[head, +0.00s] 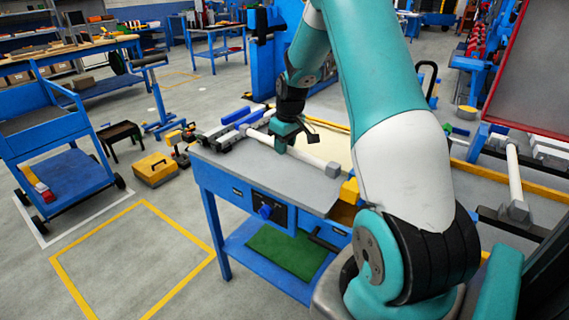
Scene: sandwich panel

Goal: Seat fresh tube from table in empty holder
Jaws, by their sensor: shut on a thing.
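A white tube (310,159) with grey ends lies across the grey top of a blue table (240,172). My gripper (281,147) reaches down from above and is shut on the tube near its middle. Whether the tube touches the table top is hard to tell. Another white tube (514,172) with a grey end block (515,211) is at the right, below a red-framed panel (535,70). I cannot make out an empty holder for certain; my arm hides part of the area between the table and the right side.
A yellow block (349,190) sits at the table's right corner. A yellow toolbox (155,169) and a blue cart (62,150) stand at left. The floor in front, with yellow markings (140,203), is clear.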

